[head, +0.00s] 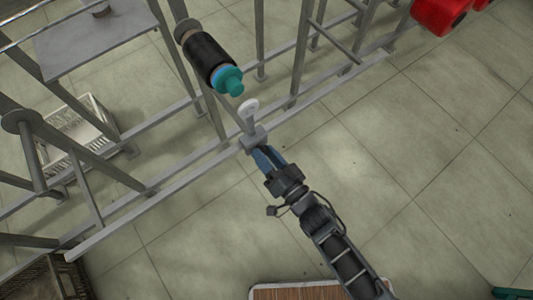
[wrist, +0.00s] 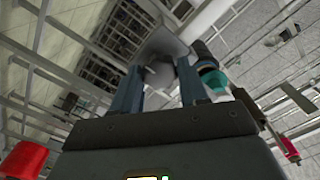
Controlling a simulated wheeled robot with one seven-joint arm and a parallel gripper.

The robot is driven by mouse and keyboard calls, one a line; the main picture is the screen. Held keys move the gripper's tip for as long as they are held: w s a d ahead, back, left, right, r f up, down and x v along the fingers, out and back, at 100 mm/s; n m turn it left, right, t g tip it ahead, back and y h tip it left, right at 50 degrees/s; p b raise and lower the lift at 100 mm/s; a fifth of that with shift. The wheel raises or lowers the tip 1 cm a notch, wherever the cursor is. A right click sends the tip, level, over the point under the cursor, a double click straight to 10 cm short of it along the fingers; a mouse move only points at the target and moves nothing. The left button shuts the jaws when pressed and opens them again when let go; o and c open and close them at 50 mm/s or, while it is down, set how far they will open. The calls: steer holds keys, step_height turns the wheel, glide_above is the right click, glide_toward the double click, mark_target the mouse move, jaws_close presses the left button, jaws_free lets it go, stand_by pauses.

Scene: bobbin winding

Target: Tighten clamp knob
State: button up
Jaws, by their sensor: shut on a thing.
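The clamp (head: 252,138) is a grey block on the lower frame rail, near the middle of the head view. In the wrist view its underside (wrist: 160,40) lies just beyond my fingertips. A grey knob (wrist: 160,74) sits between my two blue fingers. My gripper (head: 262,153) reaches up to the clamp from the lower right and is shut on the knob. In the head view the knob is hidden by the fingers and block. How tight it is cannot be seen.
A black bobbin (head: 207,55) with a teal end cap (head: 229,80) sticks out above the clamp. A white disc (head: 249,105) stands just behind the block. A pale crate (head: 80,130) is at the left, red objects (head: 440,14) at the upper right. The right floor is mostly clear.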

steer(key=shift+f, duration=0.15)
steer(key=o, duration=1.1)
steer(key=shift+c, duration=0.2)
steer(key=v, duration=0.7)
steer(key=shift+s+d, duration=0.25)
steer(key=shift+s, duration=0.1)
